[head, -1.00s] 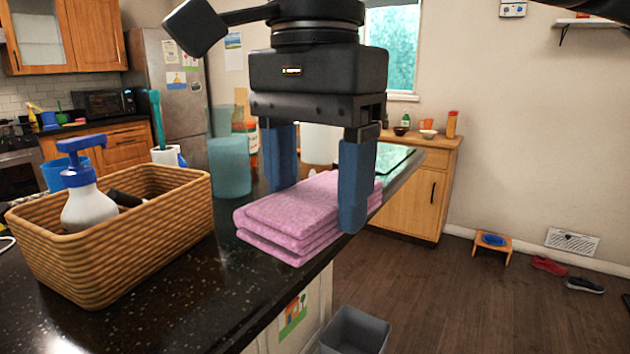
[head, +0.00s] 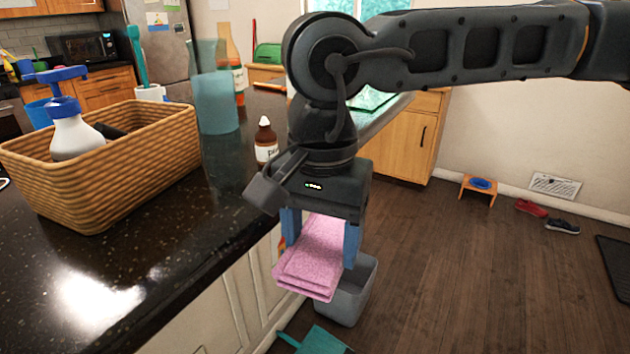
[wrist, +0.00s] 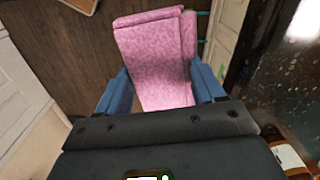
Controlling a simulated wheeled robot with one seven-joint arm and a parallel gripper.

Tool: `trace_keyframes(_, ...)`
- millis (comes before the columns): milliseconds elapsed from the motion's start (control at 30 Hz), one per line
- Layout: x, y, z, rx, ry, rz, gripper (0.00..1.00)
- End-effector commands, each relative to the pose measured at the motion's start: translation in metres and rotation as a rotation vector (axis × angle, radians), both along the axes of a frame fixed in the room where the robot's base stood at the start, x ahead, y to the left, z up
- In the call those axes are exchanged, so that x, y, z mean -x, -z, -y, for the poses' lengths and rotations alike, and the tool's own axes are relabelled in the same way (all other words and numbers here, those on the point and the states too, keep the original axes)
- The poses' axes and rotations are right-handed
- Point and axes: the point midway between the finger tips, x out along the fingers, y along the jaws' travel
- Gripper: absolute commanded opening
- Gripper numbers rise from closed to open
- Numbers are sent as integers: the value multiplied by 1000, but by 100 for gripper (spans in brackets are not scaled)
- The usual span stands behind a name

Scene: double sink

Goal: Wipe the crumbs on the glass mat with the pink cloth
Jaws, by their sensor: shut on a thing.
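The pink cloth (head: 308,268) is folded in layers and hangs between the blue fingers of my gripper (head: 322,238). My gripper is shut on it and holds it off the counter's right edge, out over the floor side. In the wrist view the cloth (wrist: 155,62) fills the space between both fingers (wrist: 162,88). A greenish glass mat (head: 374,99) shows partly at the far end of the counter, behind my arm. Most of it is hidden, and I cannot make out crumbs on it.
A wicker basket (head: 100,185) with a blue-topped pump bottle (head: 75,130) stands on the dark counter (head: 150,265). A teal tumbler (head: 216,103) and a small brown bottle (head: 266,142) stand farther back. A grey bin (head: 350,300) is on the floor below the cloth.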

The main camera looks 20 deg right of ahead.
Motion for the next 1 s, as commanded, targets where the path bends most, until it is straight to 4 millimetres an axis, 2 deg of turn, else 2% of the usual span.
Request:
trace_keyframes(33,-2,24,4,-2,-27,-8,44)
trace_keyframes(267,-18,131,23,1,-189,-6,44)
trace_keyframes(400,-28,200,35,1,-292,-6,44)
trace_keyframes(600,-42,283,50,2,-422,-2,44)
trace_keyframes(700,-46,313,55,2,-470,-2,44)
trace_keyframes(833,-51,343,60,3,-516,-2,44)
trace_keyframes(1000,-50,342,59,-4,-517,0,44)
